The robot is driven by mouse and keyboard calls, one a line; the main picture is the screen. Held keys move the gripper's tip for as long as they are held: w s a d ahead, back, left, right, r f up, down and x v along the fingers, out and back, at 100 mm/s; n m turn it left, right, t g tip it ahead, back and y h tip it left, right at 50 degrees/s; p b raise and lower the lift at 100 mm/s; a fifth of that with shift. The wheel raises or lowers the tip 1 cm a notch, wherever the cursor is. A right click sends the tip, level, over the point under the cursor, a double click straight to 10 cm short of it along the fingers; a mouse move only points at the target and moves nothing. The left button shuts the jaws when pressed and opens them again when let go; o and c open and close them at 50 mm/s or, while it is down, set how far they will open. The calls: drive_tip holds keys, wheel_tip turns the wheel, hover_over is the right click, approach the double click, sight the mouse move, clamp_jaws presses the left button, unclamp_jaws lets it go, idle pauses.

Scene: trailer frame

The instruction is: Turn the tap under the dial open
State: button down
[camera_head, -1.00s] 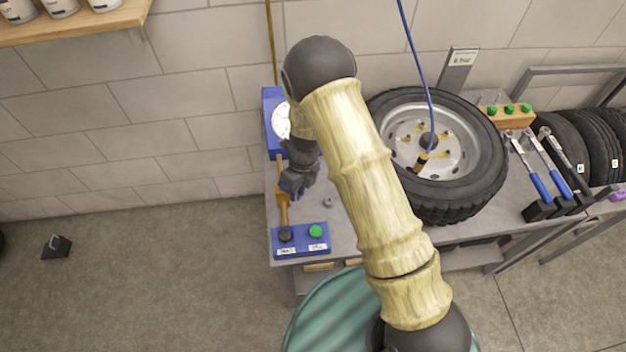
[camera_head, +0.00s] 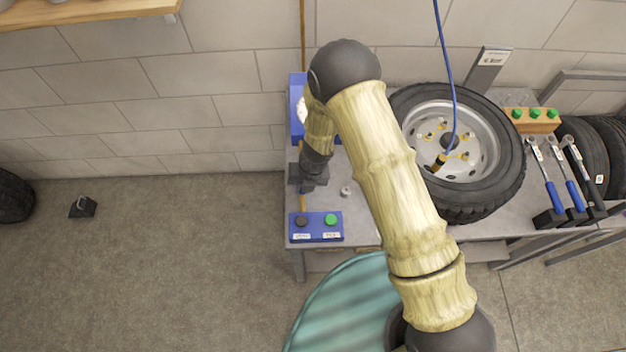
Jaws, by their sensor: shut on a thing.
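The dial (camera_head: 301,109) is a white round face on a blue box (camera_head: 296,125) at the back left of the bench. My arm hides much of both. A thin brass pipe (camera_head: 302,202) runs below the box toward a blue button panel. My gripper (camera_head: 306,184) is dark grey and sits over this pipe, below the dial. It is shut on the tap, which it hides almost fully, so the handle's angle cannot be told.
The blue panel (camera_head: 316,227) with a black and a green button lies just in front of my gripper. A small nut (camera_head: 345,191) lies to its right. A wheel (camera_head: 407,109) with a blue hose lies farther right, near several wrenches (camera_head: 560,180). Floor at left is mostly clear.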

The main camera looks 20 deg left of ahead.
drive_tip(key=shift+a, duration=0.1)
idle(0.3)
drive_tip(key=c, duration=1.3)
unclamp_jaws()
drive_tip(key=w+d+r+p, duration=0.1)
drive_tip(key=d+r, duration=0.2)
drive_tip(key=r, duration=1.4)
drive_tip(key=shift+w, duration=0.1)
